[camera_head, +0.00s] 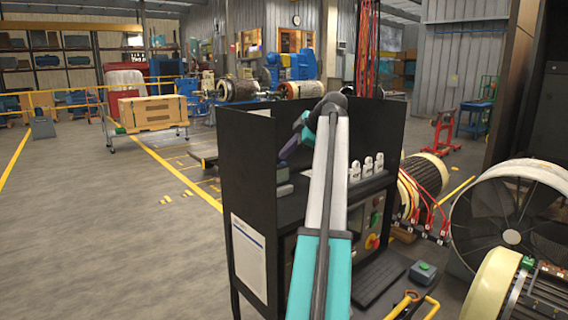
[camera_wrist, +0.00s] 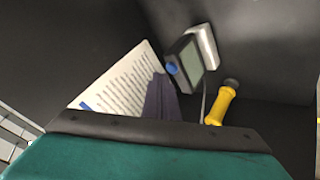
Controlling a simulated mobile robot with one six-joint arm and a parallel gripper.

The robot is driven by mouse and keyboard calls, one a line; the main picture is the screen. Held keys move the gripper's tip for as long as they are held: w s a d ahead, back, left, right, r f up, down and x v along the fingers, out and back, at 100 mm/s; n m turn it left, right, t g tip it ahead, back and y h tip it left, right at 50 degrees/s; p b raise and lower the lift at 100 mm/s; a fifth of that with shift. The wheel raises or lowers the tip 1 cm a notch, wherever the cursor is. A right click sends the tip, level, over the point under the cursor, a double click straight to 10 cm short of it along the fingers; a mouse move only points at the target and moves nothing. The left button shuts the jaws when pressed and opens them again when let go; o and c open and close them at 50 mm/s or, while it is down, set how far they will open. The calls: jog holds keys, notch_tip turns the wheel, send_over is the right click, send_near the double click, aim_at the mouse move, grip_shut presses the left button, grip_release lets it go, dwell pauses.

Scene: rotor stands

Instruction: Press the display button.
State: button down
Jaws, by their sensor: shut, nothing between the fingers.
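The display (camera_wrist: 190,62) is a small grey box with a dark greenish screen in the wrist view, seen at a slant near a dark panel corner. Its round blue button (camera_wrist: 171,68) is on the near left side of its front. My gripper (camera_wrist: 161,80) shows as dark purple fingers, shut and empty, below and left of the button. The fingertips look apart from the button, but the depth between them is hard to judge. In the head view my gripper (camera_head: 284,156) points down inside the dark cabinet, and my own arm hides part of the cabinet.
A printed sheet (camera_wrist: 122,82) and a yellow-handled tool (camera_wrist: 220,104) lie near the display. Dark cabinet walls (camera_head: 247,150) close in around my gripper. Several white parts (camera_head: 367,168) stand on the shelf to the right. Open floor (camera_head: 110,220) lies to the left.

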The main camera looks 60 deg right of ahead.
jog(key=shift+f, duration=0.15)
jog(key=shift+f+b, duration=0.3)
dwell(0.6)
jog(key=shift+r, duration=0.45)
dwell(0.4)
notch_tip(320, 180, up, 6)
jog(key=shift+p, duration=0.85)
dwell(0.6)
